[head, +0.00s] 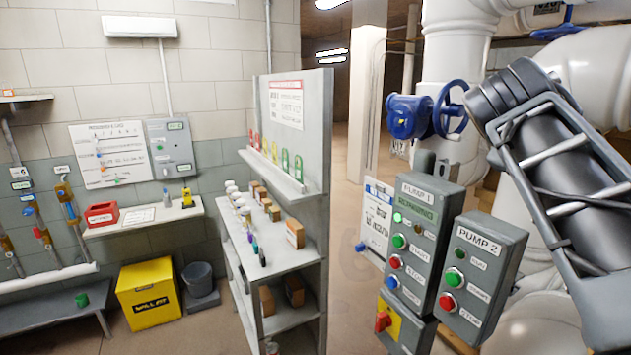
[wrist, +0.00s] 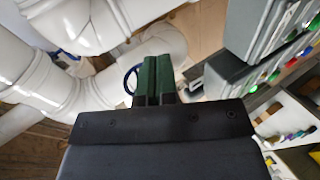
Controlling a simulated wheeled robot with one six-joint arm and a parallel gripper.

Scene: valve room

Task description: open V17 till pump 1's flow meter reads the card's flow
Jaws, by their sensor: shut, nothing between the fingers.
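In the head view a blue handwheel (head: 450,110) with a blue valve body (head: 408,117) sits on a white pipe, upper middle. Another blue handwheel (head: 558,30) is at the top right. I cannot read V17 on either. The grey PUMP 1 box (head: 425,240) has a lit green display, a green lamp and buttons. I cannot make out a flow reading. A white card (head: 376,215) hangs at its left; its text is too small to read. My gripper (wrist: 158,78) shows in the wrist view, shut and empty, with a blue wheel (wrist: 130,82) partly hidden behind it.
A PUMP 2 box (head: 480,275) stands right of PUMP 1. A shelf unit (head: 328,200) with tags and small items stands left of them. A yellow bin (head: 148,295) is by the wall. Thick white pipes (head: 590,80) crowd the right. Floor between shelf and pipes looks clear.

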